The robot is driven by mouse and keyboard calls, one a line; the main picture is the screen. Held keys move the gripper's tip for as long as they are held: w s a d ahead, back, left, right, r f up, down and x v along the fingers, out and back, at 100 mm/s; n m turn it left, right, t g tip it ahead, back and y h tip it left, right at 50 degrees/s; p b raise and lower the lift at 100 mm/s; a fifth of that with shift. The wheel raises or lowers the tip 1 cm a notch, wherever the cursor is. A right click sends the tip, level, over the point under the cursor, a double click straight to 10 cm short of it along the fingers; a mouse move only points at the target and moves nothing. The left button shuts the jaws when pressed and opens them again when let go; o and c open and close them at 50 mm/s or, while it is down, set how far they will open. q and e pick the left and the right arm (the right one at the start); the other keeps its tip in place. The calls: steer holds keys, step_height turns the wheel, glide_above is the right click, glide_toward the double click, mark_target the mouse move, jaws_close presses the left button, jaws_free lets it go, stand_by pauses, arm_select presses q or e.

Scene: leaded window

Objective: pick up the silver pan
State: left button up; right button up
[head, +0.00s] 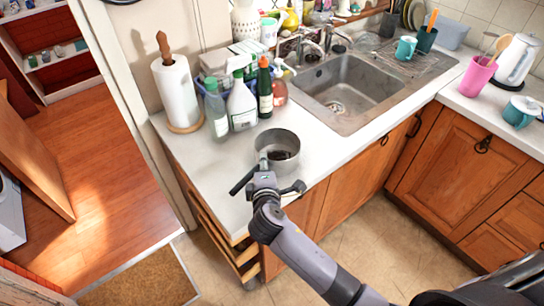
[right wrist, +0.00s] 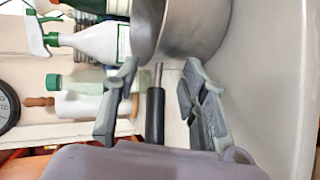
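The silver pan (head: 284,141) stands upright on the white counter, near its front edge, left of the sink. Its black handle (head: 241,182) points toward the front left. My right gripper (head: 265,174) is at the near side of the pan, over the handle. In the right wrist view, the pan (right wrist: 194,28) fills the top, and my right gripper's fingers (right wrist: 160,78) are spread with the handle (right wrist: 155,116) between them. Gaps show on both sides of the handle. My left gripper is in neither view.
Several bottles, including a white spray bottle (head: 241,106) and a dark green bottle (head: 265,92), stand close behind the pan. A paper towel roll (head: 176,92) stands at the back left. The sink (head: 350,91) is to the right. The counter right of the pan is clear.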

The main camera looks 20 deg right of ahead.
steer(key=shift+c, duration=0.2)
steer(key=shift+f, duration=0.1)
jaws_close()
steer(key=shift+s, duration=0.1)
stand_by(0.4)
